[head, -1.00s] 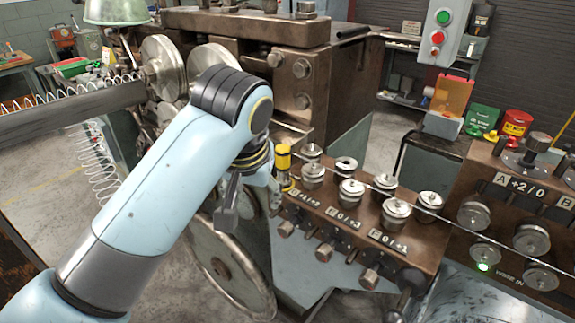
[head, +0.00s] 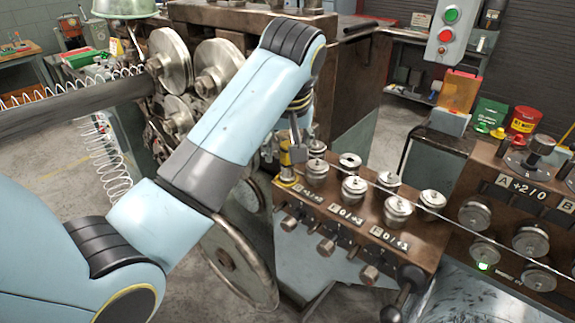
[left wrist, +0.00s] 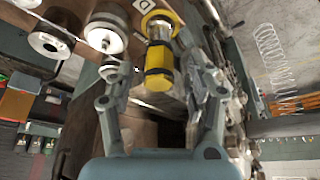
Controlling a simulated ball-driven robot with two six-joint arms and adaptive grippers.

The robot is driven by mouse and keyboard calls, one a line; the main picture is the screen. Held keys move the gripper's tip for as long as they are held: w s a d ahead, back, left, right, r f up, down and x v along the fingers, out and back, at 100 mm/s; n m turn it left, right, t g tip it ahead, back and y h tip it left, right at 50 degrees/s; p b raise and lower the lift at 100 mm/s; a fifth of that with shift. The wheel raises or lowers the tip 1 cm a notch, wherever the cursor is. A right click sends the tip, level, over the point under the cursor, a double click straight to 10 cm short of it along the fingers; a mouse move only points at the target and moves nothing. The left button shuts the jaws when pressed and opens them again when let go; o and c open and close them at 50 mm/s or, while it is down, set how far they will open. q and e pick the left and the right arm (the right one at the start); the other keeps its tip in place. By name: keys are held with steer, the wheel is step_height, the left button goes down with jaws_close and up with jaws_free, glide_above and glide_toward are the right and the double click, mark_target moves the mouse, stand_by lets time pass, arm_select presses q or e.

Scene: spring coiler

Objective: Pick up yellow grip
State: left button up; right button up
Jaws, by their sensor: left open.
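The yellow grip (head: 287,172), a short upright cylinder with dark bands, stands at the left end of the brown roller block, partly hidden in the head view. In the left wrist view the yellow grip (left wrist: 160,72) lies between the two fingers. My left gripper (head: 297,150) is close beside the grip's top in the head view, mostly hidden by its own arm. In the left wrist view my left gripper (left wrist: 157,62) is open, one finger on each side of the grip; I cannot tell whether either touches it. My right gripper is not in view.
Several metal rollers (head: 354,188) stand on the brown block (head: 322,212) right of the grip, with a wire running past them. A large handwheel (head: 240,265) is below left. The coiler's heavy housing (head: 345,75) rises behind.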

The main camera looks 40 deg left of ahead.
mark_target(287, 159)
arm_select(q)
steer(key=p+x, duration=0.1)
steer(key=x, duration=0.3)
steer(key=shift+w+f, duration=0.1)
steer(key=shift+f, duration=0.2)
steer(key=shift+w+a+f, duration=0.1)
steer(key=shift+f, duration=0.15)
steer(key=c, duration=0.4)
jaws_close()
